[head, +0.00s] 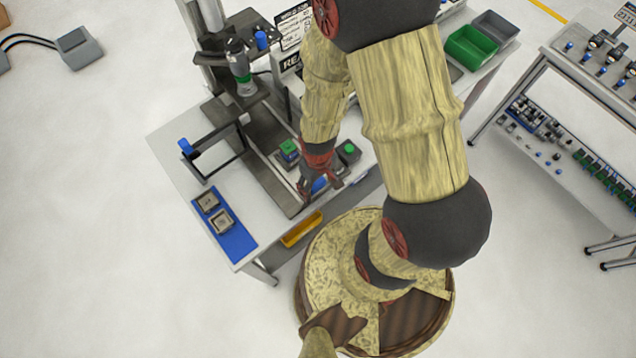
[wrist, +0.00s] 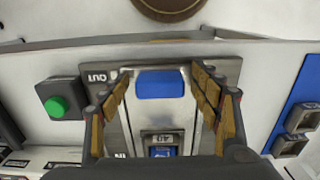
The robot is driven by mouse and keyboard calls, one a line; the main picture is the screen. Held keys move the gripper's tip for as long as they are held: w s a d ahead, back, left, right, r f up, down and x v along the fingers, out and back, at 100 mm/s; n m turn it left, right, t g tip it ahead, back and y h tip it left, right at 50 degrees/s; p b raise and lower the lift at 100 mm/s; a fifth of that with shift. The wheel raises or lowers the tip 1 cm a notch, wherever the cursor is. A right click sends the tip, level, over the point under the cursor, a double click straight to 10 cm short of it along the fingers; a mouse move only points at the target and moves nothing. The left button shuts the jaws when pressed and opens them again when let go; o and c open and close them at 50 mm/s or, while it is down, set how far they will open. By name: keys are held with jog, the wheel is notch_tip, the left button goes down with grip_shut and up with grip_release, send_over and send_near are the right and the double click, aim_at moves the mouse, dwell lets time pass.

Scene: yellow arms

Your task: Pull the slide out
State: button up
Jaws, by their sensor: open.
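The slide (wrist: 146,114) is a grey metal plate with a blue handle (wrist: 160,84) at its end nearest my base. It lies on a grey track plate (wrist: 98,70) marked OUT near the table's front edge; a second, partly hidden mark sits further in. My gripper (wrist: 162,76) is open, with its padded fingers on either side of the blue handle. I cannot tell whether either finger touches it. In the head view my gripper (head: 321,184) is low over the front of the track, with the blue handle (head: 319,184) between its fingers. A small block marked 40 (wrist: 160,138) sits on the slide.
A green button box (wrist: 57,106) stands beside the track. A blue mat (head: 236,243) with two square parts lies at the table's front left corner. A black frame (head: 213,139) and a press column (head: 241,68) stand further back. A yellow bin (head: 301,229) is under the front edge.

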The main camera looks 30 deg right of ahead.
jog(key=shift+w+r, duration=0.1)
jog(key=shift+r, duration=0.2)
notch_tip(320, 180, up, 11)
jog(key=shift+r, duration=0.2)
dwell(0.7)
notch_tip(320, 180, up, 17)
jog(key=s+a+m+t+b, duration=0.1)
jog(key=s+a+t+b, duration=0.1)
jog(key=t+b, duration=0.3)
jog(key=a+b, duration=0.1)
jog(key=b, duration=0.3)
jog(key=shift+t, duration=0.3)
